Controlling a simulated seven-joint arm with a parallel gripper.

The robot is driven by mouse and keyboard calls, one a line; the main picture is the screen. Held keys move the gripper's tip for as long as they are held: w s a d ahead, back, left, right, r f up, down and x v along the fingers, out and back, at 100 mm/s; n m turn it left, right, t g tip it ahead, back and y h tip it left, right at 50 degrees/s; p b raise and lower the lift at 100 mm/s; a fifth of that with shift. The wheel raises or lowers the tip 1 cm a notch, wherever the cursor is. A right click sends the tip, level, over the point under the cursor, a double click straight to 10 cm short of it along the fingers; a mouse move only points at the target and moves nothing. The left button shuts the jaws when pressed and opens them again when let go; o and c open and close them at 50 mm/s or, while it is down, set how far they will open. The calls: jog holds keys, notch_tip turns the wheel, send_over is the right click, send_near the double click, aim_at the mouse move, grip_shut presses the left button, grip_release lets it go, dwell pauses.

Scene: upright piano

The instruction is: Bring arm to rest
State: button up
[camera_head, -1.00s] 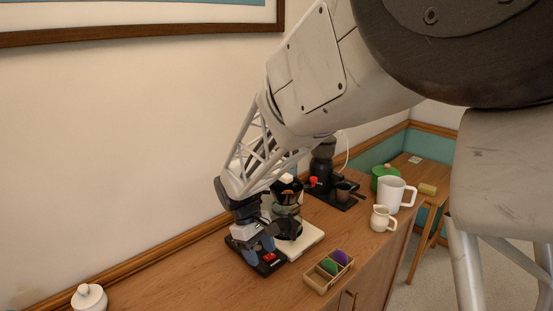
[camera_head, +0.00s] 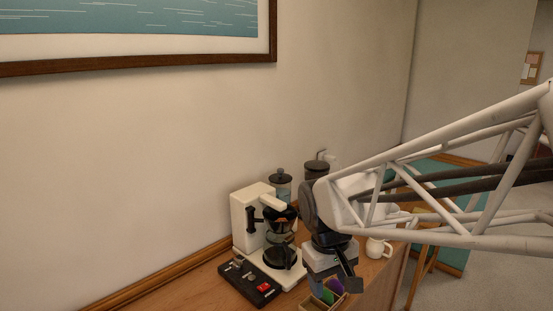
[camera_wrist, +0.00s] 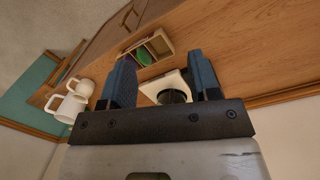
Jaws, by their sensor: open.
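My gripper (camera_head: 345,278) hangs at the end of my arm in front of the sideboard, to the right of the coffee maker. In the wrist view its two blue-grey fingers stand wide apart, and my gripper (camera_wrist: 162,62) is open with nothing held between them. The white coffee maker (camera_head: 244,222) stands upright on the sideboard with its glass carafe and dark plate. Part of its white base (camera_wrist: 152,88) shows beyond the fingers in the wrist view.
A black switch box (camera_head: 250,284) with a red button lies before the coffee maker. A wooden divided tray (camera_head: 318,302) holds green and purple pieces, partly hidden by my gripper. A white jug (camera_head: 377,247) stands to the right. The wall with a framed picture (camera_head: 274,30) rises behind.

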jog(key=s+d+r+m+t, duration=0.1)
jog(key=s+d+m, duration=0.1)
jog(key=s+d, duration=0.2)
jog(key=s+d+r+m+t+y, duration=0.1)
jog(key=s+d+m, duration=0.1)
jog(key=s, duration=0.6)
jog(key=shift+s+d+r+m+t, duration=0.15)
jog(key=shift+s+d+m+t, duration=0.2)
jog(key=shift+d, duration=0.55)
